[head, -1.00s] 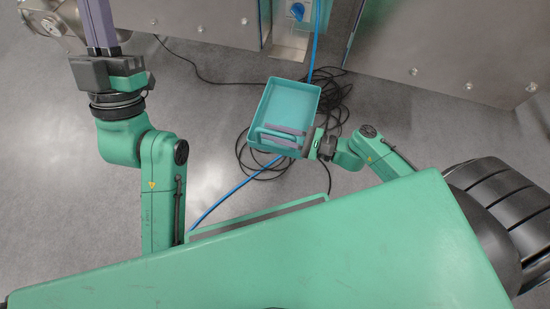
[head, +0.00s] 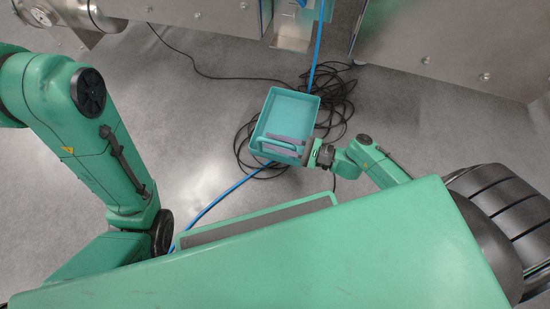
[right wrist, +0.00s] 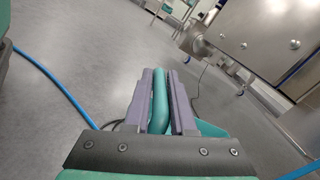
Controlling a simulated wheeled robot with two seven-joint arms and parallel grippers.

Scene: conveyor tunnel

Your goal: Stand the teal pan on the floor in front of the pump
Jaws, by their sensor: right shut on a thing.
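The teal pan (head: 291,107) is a shallow rectangular tray, seen from above in the head view with its open side up. My right gripper (head: 284,144) is shut on the pan's handle at its near side. In the right wrist view the teal handle (right wrist: 160,100) lies between the two purple-grey fingers, and most of the pan is hidden. I cannot tell whether the pan touches the floor. A round steel machine part (head: 40,16) at the top left looks like the pump, partly cut off. My left arm is folded at the left, its gripper out of view.
Black cables (head: 340,88) lie coiled on the floor around and under the pan. A blue hose (head: 222,196) runs past it. Steel cabinets (head: 455,45) stand along the back. Grey floor (head: 195,110) left of the pan is mostly clear.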

